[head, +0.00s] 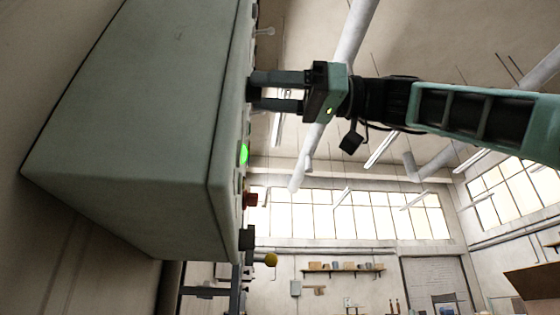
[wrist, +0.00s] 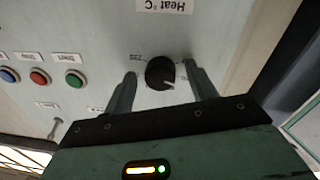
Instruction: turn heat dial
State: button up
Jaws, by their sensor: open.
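The heat dial (wrist: 160,73) is a round black knob with a pale pointer mark on the panel face, seen in the wrist view. A label (wrist: 164,6) reading "Heat °C" appears upside down above it. My gripper (wrist: 160,68) is open, with one finger on each side of the dial. A gap shows between each finger and the knob. In the head view my gripper (head: 252,91) reaches left, its fingertips at the panel face. The control box (head: 135,120) is pale green-grey; its face is nearly edge-on there, and the dial cannot be made out.
In the wrist view, green (wrist: 74,79), red (wrist: 39,77) and blue (wrist: 8,75) buttons sit left of the dial, with a toggle switch (wrist: 55,128) below. In the head view, a yellow-knobbed lever (head: 270,259) sticks out low. Right of the panel is open room.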

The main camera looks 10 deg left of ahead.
jog(key=b+v, duration=0.2)
jog(key=v, duration=1.5)
jog(key=shift+d, duration=0.2)
jog(key=shift+r, duration=0.1)
